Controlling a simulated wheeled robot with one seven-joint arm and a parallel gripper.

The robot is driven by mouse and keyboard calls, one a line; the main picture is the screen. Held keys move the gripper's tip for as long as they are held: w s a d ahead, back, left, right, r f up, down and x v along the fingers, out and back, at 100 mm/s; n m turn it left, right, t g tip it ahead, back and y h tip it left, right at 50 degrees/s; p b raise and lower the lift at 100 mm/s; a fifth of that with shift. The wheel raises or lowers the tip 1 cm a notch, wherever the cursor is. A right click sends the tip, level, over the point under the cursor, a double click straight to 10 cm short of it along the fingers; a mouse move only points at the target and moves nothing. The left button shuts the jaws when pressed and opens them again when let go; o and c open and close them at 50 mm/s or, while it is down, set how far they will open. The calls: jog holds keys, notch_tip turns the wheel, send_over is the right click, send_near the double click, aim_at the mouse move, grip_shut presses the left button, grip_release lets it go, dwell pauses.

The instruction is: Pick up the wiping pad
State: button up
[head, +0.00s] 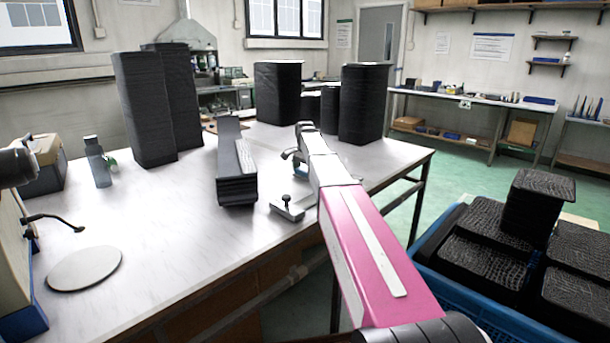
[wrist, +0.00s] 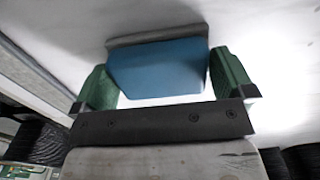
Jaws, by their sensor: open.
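The wiping pad looks like a blue block (wrist: 158,69) with a grey strip (wrist: 157,35) along its far edge, in the middle of the wrist view. My gripper (wrist: 162,74) is open, with one green finger on each side of the blue block. The block lies between the fingers. The right finger looks very close to it, and I cannot tell whether either finger touches it. A bright white surface shows around the block. In the head view my arm reaches over the table, and I cannot make out the pad or the fingertips there.
Tall black stacks (head: 143,108) and (head: 364,103) stand on the white table (head: 150,215). A lower black stack (head: 236,170) and a small metal fixture (head: 288,206) lie left of my arm. A bottle (head: 97,162) stands at left. A blue crate (head: 470,308) holds black bundles at right.

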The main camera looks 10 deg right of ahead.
aim_at(305, 170)
jog(key=shift+c, duration=0.3)
jog(key=c, duration=0.6)
jog(key=shift+r, duration=0.2)
jog(key=shift+r, duration=0.25)
jog(key=r, duration=0.3)
jog(key=shift+s+a+r, duration=0.15)
jog(key=shift+s+r, duration=0.1)
jog(key=shift+r, duration=0.15)
jog(key=s+a+r, duration=0.6)
jog(key=s, duration=0.2)
jog(key=shift+s+a+r, duration=0.2)
jog(key=shift+s+a, duration=0.2)
